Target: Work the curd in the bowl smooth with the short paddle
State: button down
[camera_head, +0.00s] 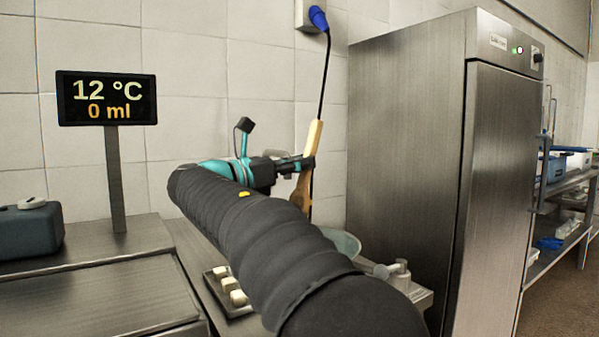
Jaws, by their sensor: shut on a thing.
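A pale grey-green bowl (345,242) shows only in part behind my arm, below and to the right of the paddle. The curd cannot be seen, and my arm hides most of the bowl. I cannot tell whether the paddle reaches into the bowl.
A tray (239,309) with pale blocks lies left of my arm. A small white dispenser-like item (399,271) stands right of the bowl. A display (107,98) reads 12 °C and 0 ml. A tall steel fridge (410,140) bounds the right.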

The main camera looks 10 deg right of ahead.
aim_at(312, 129)
jog(key=shift+r, duration=3.3)
